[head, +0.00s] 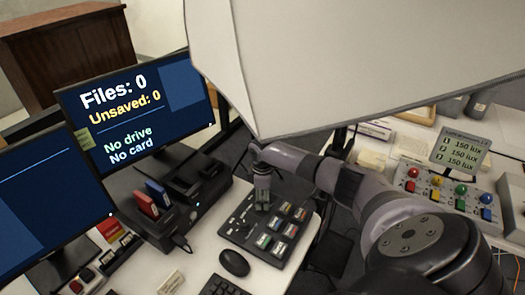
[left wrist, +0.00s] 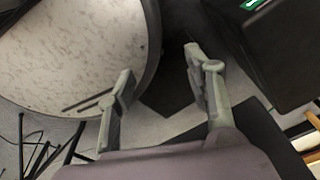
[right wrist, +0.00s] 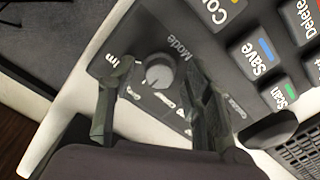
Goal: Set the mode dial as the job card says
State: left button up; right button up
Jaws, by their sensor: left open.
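The mode dial (right wrist: 158,74) is a round grey knob on a dark control panel (right wrist: 190,32), with the word "Mode" beside it. Small white labels around it are partly hidden by my fingers, and its setting is too small to read. My right gripper (right wrist: 152,88) is open, with its fingers on either side of the dial; I cannot tell whether they touch it. In the head view my right gripper (head: 262,203) points down over the panel (head: 240,228) and hides the dial. My left gripper (left wrist: 157,68) is open and empty. I cannot identify the job card.
Coloured keys (head: 276,232) sit right of the dial on the panel. A mouse (head: 234,263) and keyboard (head: 222,287) lie in front. A monitor (head: 140,95) reads "Files: 0, Unsaved: 0, No drive, No card". A large white panel (head: 350,60) hangs overhead.

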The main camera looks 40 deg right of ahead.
jog(key=shift+r, duration=0.15)
jog(key=shift+r, duration=0.35)
notch_tip(320, 180, up, 11)
dwell(0.8)
